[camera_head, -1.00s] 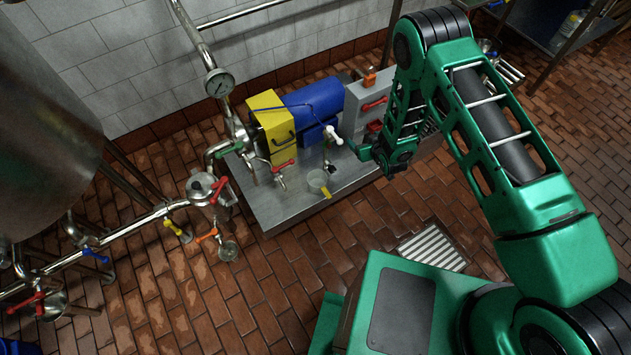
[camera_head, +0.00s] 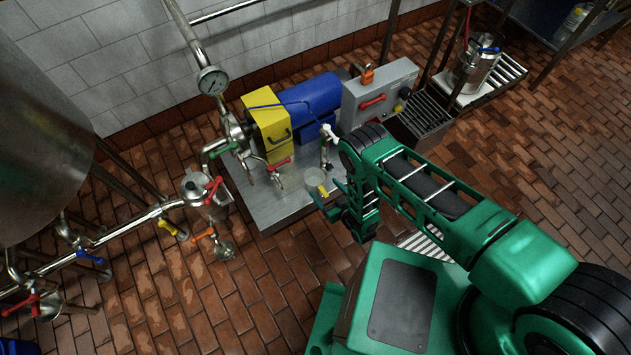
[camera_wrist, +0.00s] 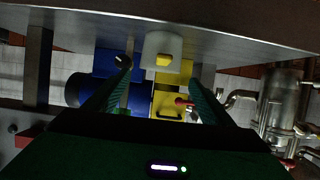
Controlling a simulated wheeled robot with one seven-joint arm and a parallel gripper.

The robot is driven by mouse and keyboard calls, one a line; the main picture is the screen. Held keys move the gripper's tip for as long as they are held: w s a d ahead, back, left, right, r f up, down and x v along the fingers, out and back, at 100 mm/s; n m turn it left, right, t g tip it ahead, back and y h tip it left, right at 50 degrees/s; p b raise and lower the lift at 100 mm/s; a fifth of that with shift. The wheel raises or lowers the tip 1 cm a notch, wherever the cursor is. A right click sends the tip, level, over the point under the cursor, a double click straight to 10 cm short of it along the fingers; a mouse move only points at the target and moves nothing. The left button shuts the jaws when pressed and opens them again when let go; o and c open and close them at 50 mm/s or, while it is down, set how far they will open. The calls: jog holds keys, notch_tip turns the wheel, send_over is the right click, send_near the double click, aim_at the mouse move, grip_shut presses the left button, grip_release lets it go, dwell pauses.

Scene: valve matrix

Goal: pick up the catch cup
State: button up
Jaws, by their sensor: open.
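The catch cup (camera_head: 315,177) is a small pale translucent cup with a yellow handle. It stands on the grey metal platform (camera_head: 262,209), near its front edge. In the wrist view the cup (camera_wrist: 162,45) is at the top centre, its yellow handle facing my gripper. My gripper (camera_head: 326,198) is open and empty, close in front of the cup on the handle side. In the wrist view my gripper's two fingers (camera_wrist: 160,80) point toward the cup from either side of the handle's line. I see no contact.
A white-topped tap (camera_head: 327,137) stands just behind the cup. A yellow box (camera_head: 270,127) and blue motor (camera_head: 309,100) are behind it. A red-handled valve (camera_head: 277,168) is left of the cup. A grey control box (camera_head: 380,93) stands at the back right. The floor in front is clear.

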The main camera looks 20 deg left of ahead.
aim_at(317, 181)
jog(key=shift+x, duration=3.8)
jog(key=shift+s+f, duration=0.15)
jog(key=c, duration=0.8)
